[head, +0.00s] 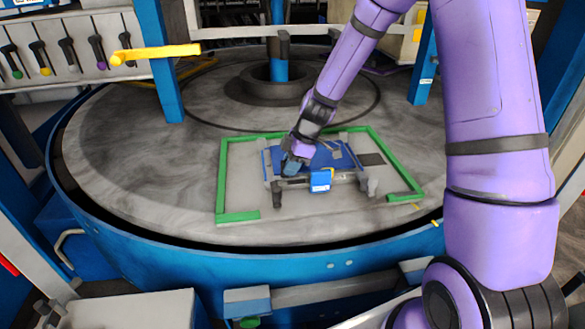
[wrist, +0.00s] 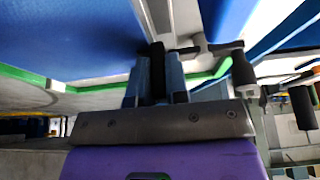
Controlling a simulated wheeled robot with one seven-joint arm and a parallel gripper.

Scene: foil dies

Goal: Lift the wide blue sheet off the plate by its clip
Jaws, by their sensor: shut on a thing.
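The wide blue sheet (head: 328,156) is over the pale plate (head: 240,190) inside the green corner pieces, partly hidden by my gripper. My gripper (head: 291,166) is at the sheet's left part, its fingers pointing down. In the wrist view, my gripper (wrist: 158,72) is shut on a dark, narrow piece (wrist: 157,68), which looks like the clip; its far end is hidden. The blue sheet (wrist: 65,35) fills the upper left there, close to the fingertips. I cannot tell whether the sheet touches the plate.
A green bar (head: 222,180) runs along the plate's left side and another green piece (head: 395,165) along its right. A small blue block (head: 321,181) is at the sheet's front edge. A yellow bar (head: 155,54) juts out at the upper left. The round grey table is bare at left.

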